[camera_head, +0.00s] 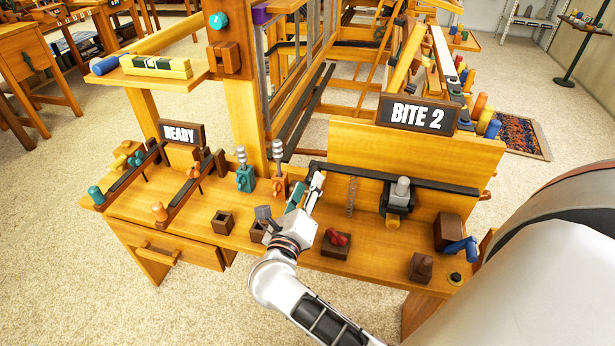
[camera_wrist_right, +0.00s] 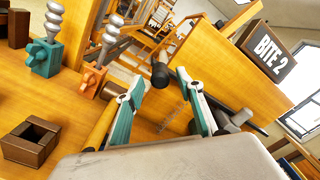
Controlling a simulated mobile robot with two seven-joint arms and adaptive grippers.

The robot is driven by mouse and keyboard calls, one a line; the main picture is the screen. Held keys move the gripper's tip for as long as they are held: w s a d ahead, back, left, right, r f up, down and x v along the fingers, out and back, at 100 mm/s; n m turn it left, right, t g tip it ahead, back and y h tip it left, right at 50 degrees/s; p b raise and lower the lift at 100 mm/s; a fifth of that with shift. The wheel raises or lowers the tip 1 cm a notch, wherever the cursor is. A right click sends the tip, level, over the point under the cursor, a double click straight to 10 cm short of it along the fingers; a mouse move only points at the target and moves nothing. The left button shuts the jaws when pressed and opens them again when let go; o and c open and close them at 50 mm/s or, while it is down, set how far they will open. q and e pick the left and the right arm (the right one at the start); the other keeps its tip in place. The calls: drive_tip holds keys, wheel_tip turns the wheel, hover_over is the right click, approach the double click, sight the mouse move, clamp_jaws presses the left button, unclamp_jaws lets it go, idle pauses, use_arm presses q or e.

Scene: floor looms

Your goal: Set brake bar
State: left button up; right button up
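The brake bar appears to be the long dark bar (camera_head: 425,184) lying across the wooden panel below the BITE 2 sign. Its rounded black end (camera_wrist_right: 160,76) shows in the right wrist view between my right fingertips; I cannot tell whether it is within their reach or just beyond. My right gripper (camera_head: 307,187) is at the bar's left end, above the bench. In the right wrist view its two teal-and-grey fingers (camera_wrist_right: 160,84) stand wide apart, with no contact visible. My left gripper is not in view.
The BITE 2 sign (camera_head: 419,114) stands atop the panel. A coil spring (camera_head: 351,197) and a grey-capped clamp (camera_head: 398,197) are by the bar. Teal (camera_head: 245,177) and orange (camera_head: 279,184) posts stand left.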

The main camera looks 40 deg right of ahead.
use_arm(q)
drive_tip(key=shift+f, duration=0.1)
use_arm(e)
drive_tip(key=shift+x, duration=2.15)
clamp_jaws()
drive_tip(key=shift+r, duration=0.4)
use_arm(q)
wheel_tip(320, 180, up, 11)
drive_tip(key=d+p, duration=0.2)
drive_tip(key=p, duration=1)
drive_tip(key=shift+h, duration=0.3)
use_arm(e)
drive_tip(key=s+d+r+m, duration=0.2)
drive_tip(key=r+m, duration=0.1)
drive_tip(key=r, duration=0.5)
drive_tip(key=s+d+r+m, duration=0.2)
drive_tip(key=s+r, duration=0.1)
drive_tip(key=r, duration=0.6)
drive_tip(key=s+d+r+m, duration=0.3)
drive_tip(key=r, duration=0.6)
drive_tip(key=shift+m, duration=0.3)
drive_tip(key=shift+s+r, duration=0.1)
drive_tip(key=shift+s, duration=0.05)
